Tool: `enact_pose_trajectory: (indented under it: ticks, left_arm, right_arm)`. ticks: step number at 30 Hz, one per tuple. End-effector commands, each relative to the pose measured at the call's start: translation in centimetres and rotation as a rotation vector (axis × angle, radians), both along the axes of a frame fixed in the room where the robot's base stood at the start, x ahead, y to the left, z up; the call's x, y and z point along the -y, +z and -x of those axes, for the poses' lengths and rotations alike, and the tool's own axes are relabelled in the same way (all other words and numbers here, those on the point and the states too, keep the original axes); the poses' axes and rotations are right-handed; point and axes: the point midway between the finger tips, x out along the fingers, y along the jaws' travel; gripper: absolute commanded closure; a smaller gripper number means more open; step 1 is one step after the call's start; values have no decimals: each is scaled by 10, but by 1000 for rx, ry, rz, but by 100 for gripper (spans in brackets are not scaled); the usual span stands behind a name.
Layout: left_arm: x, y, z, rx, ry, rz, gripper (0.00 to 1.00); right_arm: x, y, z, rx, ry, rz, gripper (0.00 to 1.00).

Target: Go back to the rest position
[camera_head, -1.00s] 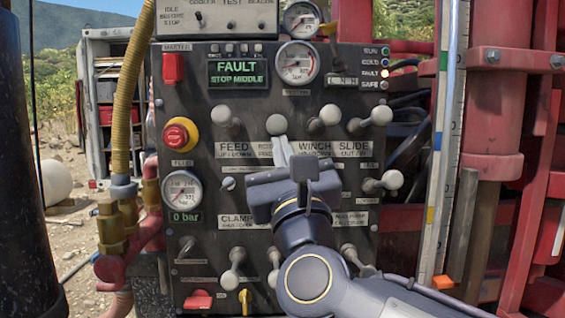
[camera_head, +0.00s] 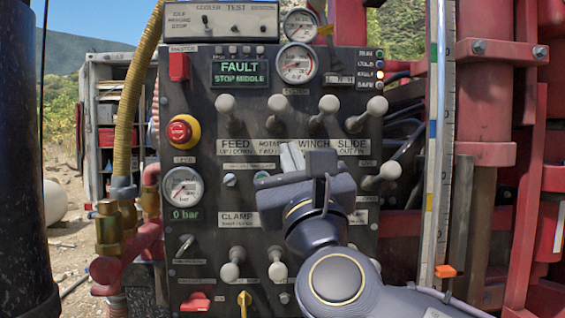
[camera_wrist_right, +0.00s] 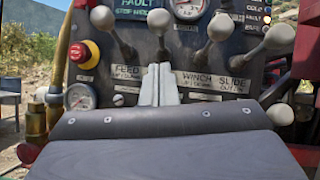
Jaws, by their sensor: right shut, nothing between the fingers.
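My right gripper (camera_head: 292,157) is in front of the middle of the black control panel (camera_head: 205,135), below the upper row of levers. Its fingers are together with nothing between them. In the right wrist view the shut fingers (camera_wrist_right: 159,84) point up at the panel, with a grey-white lever knob (camera_wrist_right: 159,21) just above their tips. In the head view the tips stand apart from the knobs. My left gripper is in neither view.
A red stop button (camera_head: 181,132) on a yellow base and a gauge (camera_head: 183,186) reading 0 bar are on the panel's left. Lower levers (camera_head: 233,265) stick out below. Yellow hose (camera_head: 133,90) and brass fittings stand left; red steelwork (camera_head: 485,100) is on the right.

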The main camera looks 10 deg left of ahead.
Motion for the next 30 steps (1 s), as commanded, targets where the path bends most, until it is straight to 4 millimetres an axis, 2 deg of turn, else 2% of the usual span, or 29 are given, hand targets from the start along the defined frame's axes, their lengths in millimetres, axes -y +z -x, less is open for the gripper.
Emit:
enact_pose_trajectory:
  ticks: [1, 3, 10, 16, 17, 20, 23, 25, 28, 30]
  left_arm:
    - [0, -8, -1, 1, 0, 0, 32]
    - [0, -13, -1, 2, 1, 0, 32]
    - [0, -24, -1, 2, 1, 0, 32]
    - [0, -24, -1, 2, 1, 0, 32]
    - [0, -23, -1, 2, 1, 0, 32]
    - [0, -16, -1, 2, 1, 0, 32]
    - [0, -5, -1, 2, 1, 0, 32]
    - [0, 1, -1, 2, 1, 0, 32]
    - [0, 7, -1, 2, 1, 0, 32]
    - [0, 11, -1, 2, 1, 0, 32]
  right_arm:
    - [6, -5, 15, 6, 3, -3, 100]
    - [13, -10, 29, 6, 2, -3, 100]
    - [28, -23, 63, 5, 2, -3, 100]
    - [37, -28, 72, 22, -16, 45, 100]
    - [40, -30, 71, 36, -28, 84, 100]
    - [60, -46, 62, 119, -108, 341, 100]
    - [96, -92, 50, 216, -211, 777, 100]
    - [125, -138, 45, 260, -246, 1098, 100]
    - [165, -204, 50, 290, -226, 1476, 100]
    - [192, -249, 60, 300, -172, 1701, 100]
